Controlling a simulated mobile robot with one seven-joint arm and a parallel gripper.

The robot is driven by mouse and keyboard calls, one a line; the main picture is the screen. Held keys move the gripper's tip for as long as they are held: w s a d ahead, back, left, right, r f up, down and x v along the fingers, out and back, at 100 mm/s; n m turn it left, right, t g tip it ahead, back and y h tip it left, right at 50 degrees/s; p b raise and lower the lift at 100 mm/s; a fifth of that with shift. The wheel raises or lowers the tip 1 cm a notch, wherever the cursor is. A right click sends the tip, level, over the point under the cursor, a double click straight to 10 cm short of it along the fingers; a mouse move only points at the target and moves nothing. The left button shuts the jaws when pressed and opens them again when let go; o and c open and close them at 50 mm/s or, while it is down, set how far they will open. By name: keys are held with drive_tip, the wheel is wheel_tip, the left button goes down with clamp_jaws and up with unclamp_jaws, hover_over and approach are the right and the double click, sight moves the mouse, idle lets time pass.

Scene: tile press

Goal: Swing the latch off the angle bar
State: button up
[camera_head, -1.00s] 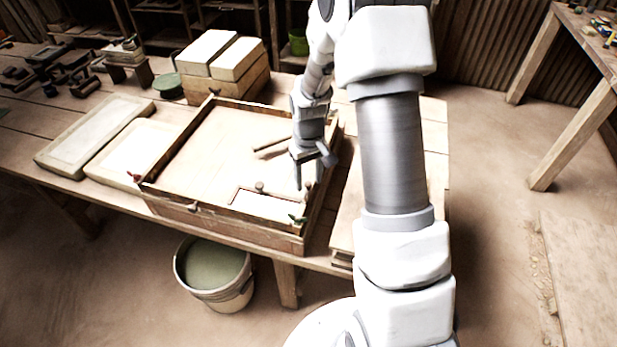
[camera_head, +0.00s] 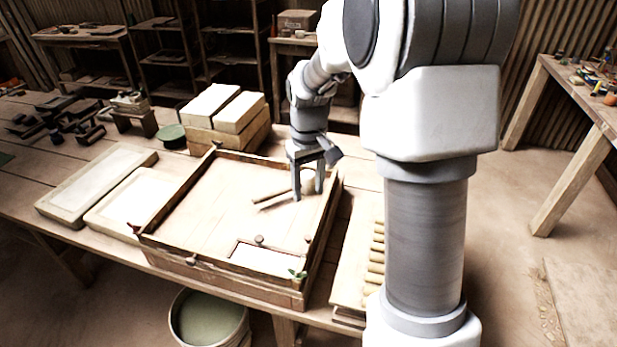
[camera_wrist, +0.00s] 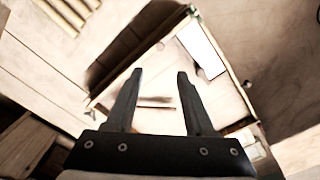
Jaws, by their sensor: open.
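A shallow wooden frame (camera_head: 165,212) lies on the table. An L-shaped bar (camera_head: 233,250), likely the angle bar, borders a white panel (camera_head: 266,260) in its front right corner; the panel also shows in the wrist view (camera_wrist: 201,50). A small round knob (camera_head: 258,239) sits at the bar. A small green-tipped piece (camera_head: 297,273) sits at the frame's front right corner. I cannot tell which small part is the latch. My gripper (camera_head: 309,194) is open and empty, over the frame's right side, behind the panel. Its fingers show in the wrist view (camera_wrist: 157,88).
A loose stick (camera_head: 270,201) lies inside the frame, left of my gripper. Pale slabs (camera_head: 95,180) lie to the left, and boxes (camera_head: 225,120) stand behind. A board with several rods (camera_head: 374,262) is at the right. A bucket (camera_head: 208,320) stands on the floor in front.

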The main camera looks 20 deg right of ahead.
drive_tip(key=shift+r, duration=1.15)
drive_tip(key=s+a+r+t, duration=0.1)
drive_tip(key=s+r+t, duration=0.1)
drive_tip(key=s, duration=0.5)
drive_tip(key=s+a+r+m+t, duration=0.1)
drive_tip(key=s+a+r, duration=0.1)
drive_tip(key=s+r, duration=0.3)
drive_tip(key=s+a+r+t, duration=0.2)
drive_tip(key=s+r, duration=0.1)
drive_tip(key=s, duration=0.6)
drive_tip(key=shift+s+r+m+t, duration=0.15)
drive_tip(key=shift+r+m+t, duration=0.15)
drive_tip(key=shift+r, duration=0.1)
